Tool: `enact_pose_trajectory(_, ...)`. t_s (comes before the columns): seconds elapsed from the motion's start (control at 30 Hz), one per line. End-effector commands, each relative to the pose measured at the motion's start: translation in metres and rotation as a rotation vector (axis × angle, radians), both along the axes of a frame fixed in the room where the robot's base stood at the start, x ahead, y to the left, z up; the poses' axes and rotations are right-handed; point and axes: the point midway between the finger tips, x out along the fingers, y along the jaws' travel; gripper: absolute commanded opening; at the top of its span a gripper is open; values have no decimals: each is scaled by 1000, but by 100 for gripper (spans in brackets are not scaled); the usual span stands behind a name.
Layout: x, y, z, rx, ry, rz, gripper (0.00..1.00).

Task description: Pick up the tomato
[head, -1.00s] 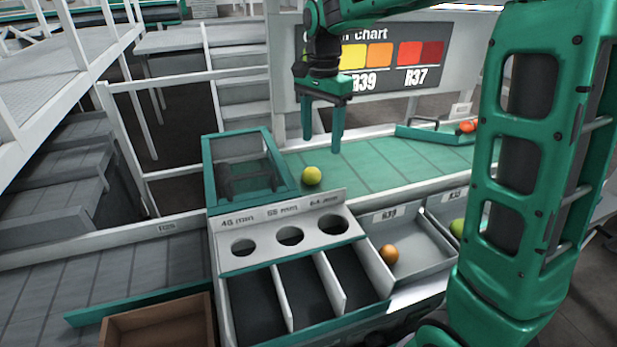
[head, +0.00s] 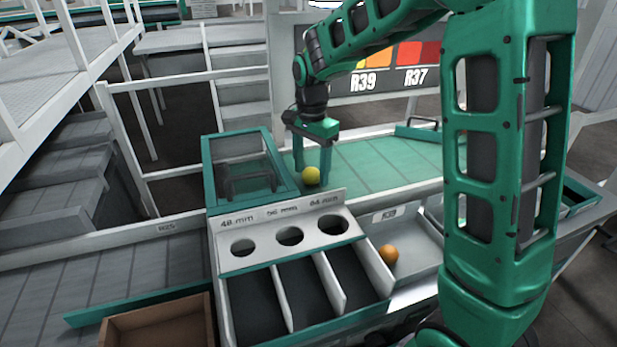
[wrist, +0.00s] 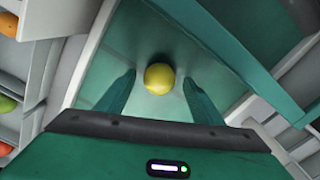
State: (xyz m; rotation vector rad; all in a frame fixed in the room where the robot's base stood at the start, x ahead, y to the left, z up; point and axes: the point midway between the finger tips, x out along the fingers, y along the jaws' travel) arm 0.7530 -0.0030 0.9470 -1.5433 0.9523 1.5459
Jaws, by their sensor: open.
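A yellow-green tomato (head: 311,176) rests on the green belt (head: 385,168), just right of the green-framed box and behind the sizing panel. My gripper (head: 312,170) points down over it, with its two fingers on either side of the tomato. In the wrist view the tomato (wrist: 159,78) lies between the tips of my open gripper (wrist: 159,85), with a gap on both sides. The fingers do not appear to touch it.
The green-framed box (head: 245,168) stands close left of the gripper. The sizing panel (head: 290,235) with three holes is in front. An orange tomato (head: 388,254) lies in a grey bin (head: 420,243) to the right. The belt to the right is clear.

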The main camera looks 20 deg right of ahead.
Motion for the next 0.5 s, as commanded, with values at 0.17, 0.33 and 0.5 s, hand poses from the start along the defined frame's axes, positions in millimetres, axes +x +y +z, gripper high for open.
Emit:
enact_pose_trajectory(0.17,0,0,-9,0,0,0,61)
enact_pose_trajectory(0.33,0,0,-9,0,-1,0,61)
enact_pose_trajectory(0.5,0,0,-9,0,-1,1,28)
